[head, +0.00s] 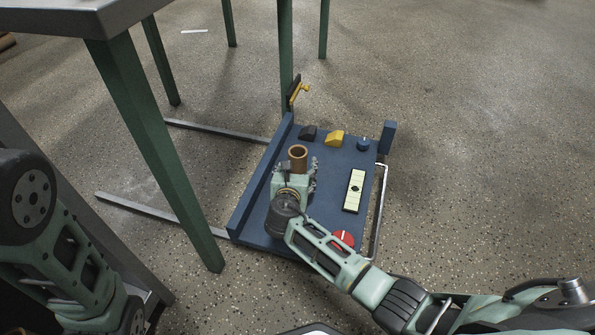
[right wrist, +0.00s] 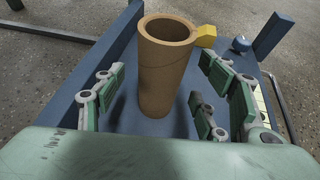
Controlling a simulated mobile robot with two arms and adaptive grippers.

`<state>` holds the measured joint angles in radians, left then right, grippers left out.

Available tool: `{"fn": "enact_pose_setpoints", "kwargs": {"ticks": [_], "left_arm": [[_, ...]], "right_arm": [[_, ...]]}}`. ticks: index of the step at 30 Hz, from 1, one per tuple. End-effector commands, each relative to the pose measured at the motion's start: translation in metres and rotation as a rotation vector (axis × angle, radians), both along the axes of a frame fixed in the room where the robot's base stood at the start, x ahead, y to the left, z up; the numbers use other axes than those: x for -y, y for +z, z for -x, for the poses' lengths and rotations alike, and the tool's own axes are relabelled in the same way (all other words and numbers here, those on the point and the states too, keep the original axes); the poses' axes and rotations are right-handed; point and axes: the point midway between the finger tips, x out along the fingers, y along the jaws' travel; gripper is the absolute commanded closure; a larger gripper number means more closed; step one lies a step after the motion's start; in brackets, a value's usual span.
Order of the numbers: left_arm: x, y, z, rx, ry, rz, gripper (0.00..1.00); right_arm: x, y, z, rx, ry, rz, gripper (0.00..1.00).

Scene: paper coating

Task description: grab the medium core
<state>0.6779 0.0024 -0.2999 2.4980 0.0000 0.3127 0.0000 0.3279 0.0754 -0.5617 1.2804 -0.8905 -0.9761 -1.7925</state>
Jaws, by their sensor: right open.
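A brown hollow cylindrical core (head: 298,156) stands upright on a blue board (head: 338,178) near the floor. My right gripper (head: 300,172) is over the board, right at the core. In the right wrist view the core (right wrist: 166,65) stands between the spread fingers of my right gripper (right wrist: 160,95), with gaps visible on both sides. The right gripper is open. My left arm shows at the left edge of the head view, but its gripper is not visible.
The board also carries a yellow block (head: 334,138), a black block (head: 308,132), a blue knob (head: 363,144), a pale green level-like strip (head: 354,190) and a red disc (head: 343,239). A table with green legs (head: 160,150) stands to the left. Speckled floor (head: 480,150) is clear on the right.

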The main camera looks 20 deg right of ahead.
Motion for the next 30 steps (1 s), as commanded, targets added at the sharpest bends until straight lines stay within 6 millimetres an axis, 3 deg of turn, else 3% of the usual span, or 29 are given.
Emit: {"fn": "enact_pose_setpoints", "kwargs": {"ticks": [1, 6, 18, 30], "left_arm": [[0.0, -0.013, 0.004, 0.01, 0.0, 0.0, 0.6], [0.0, -0.031, 0.005, 0.014, 0.001, 0.0, 0.6], [0.0, -0.035, 0.005, 0.014, 0.0, -0.001, 0.6], [0.0, -0.035, 0.005, 0.014, 0.0, -0.001, 0.6]], "right_arm": [[0.003, -0.012, -0.005, 0.001, -0.001, 0.002, 0.35], [0.011, -0.019, -0.021, 0.001, -0.001, 0.002, 0.35], [0.015, -0.018, -0.03, -0.001, 0.0, 0.0, 0.35], [0.015, -0.018, -0.03, 0.0, 0.0, 0.001, 0.69]]}}
